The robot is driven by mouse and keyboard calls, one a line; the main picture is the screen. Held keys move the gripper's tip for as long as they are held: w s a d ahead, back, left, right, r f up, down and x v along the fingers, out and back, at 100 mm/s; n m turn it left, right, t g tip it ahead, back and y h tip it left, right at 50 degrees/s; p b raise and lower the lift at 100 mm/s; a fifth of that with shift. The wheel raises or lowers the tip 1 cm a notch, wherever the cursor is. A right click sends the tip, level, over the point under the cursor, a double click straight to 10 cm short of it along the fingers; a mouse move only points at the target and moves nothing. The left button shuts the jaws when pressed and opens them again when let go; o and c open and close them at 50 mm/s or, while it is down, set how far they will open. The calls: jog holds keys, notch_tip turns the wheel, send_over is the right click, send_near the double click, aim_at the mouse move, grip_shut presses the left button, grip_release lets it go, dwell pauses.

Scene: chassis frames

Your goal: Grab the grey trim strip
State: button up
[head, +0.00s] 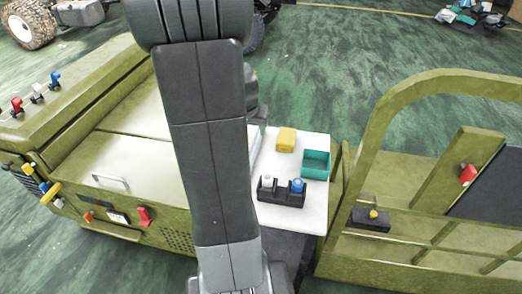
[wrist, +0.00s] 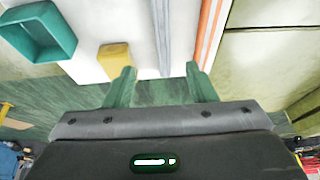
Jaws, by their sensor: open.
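The grey trim strip (wrist: 161,38) lies lengthwise on the white tabletop (wrist: 95,25) in the wrist view, running from the top edge of the picture down toward my gripper (wrist: 161,84). My gripper's two green fingers are apart, with nothing between them. The strip's near end lines up with the gap between the fingers, and I cannot tell how high the fingers are above it. In the head view my own arm hides most of the gripper and the strip.
An orange and white strip (wrist: 209,30) lies just right of the grey one. A yellow block (wrist: 113,61) and a teal bin (wrist: 70,40) are to the left. In the head view, a black holder (head: 281,197) stands at the tabletop's front, and a green railing (head: 372,150) rises to the right.

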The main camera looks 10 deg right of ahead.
jog(key=b+x, duration=0.1)
jog(key=x, duration=0.6)
jog(key=shift+f, duration=0.25)
jog(key=shift+a+b+x, duration=0.1)
jog(key=shift+b+x, duration=0.15)
jog(key=shift+x, duration=1.1)
jog(key=shift+a+b+x, duration=0.15)
jog(key=shift+b+x, duration=0.1)
jog(key=shift+x, duration=1.1)
grip_shut()
